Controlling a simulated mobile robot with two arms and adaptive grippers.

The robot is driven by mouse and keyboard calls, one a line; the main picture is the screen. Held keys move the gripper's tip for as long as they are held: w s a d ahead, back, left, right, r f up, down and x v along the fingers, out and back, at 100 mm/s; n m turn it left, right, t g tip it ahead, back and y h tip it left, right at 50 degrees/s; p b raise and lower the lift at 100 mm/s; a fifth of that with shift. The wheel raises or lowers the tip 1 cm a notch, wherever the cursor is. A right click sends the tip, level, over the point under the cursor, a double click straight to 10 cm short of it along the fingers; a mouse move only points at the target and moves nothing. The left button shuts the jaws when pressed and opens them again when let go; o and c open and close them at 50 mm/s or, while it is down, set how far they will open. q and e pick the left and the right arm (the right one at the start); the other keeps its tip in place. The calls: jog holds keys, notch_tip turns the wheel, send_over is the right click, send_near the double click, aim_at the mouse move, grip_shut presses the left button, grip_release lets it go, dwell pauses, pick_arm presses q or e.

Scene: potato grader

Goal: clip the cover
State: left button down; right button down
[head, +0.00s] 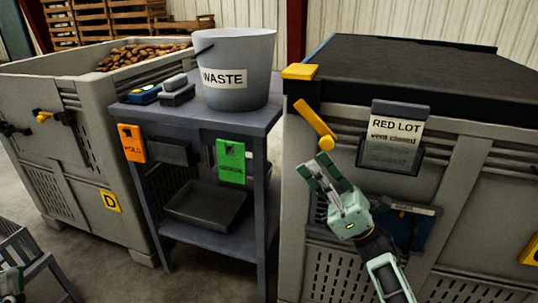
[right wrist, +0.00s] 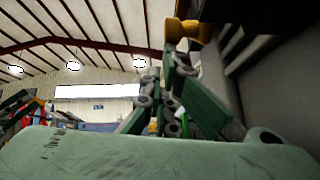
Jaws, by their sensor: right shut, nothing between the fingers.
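The dark cover (head: 410,65) lies over the top of the grey bin on the right. A yellow corner piece (head: 300,72) sits at its near left corner. Below it, a yellow lever (head: 316,120) slants down to the right on the bin's front, ending in a round knob. My right gripper (head: 318,166) is shut and empty just below the knob, fingers pointing up. In the right wrist view a yellow part (right wrist: 183,30) shows beyond my fingers (right wrist: 175,75); whether they touch it is unclear. Part of my left gripper (head: 10,284) seems to show at the lower left edge, mostly cut off.
A grey table (head: 190,110) with a WASTE bucket (head: 236,75) stands to the left. Farther left is a potato bin (head: 70,95). Open floor (head: 110,265) lies in front of the table.

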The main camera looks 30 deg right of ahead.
pick_arm(q)
jog(key=shift+w+d+f+g+y, duration=0.1)
jog(key=shift+w+f+g+y, duration=0.35)
jog(key=shift+w+f, duration=0.2)
pick_arm(e)
jog(key=shift+s+d+r, duration=0.65)
jog(key=shift+s+d, duration=0.05)
jog(key=shift+s, duration=0.15)
pick_arm(q)
jog(key=shift+r, duration=0.1)
jog(key=shift+s+h, duration=0.15)
jog(key=shift+h, duration=0.2)
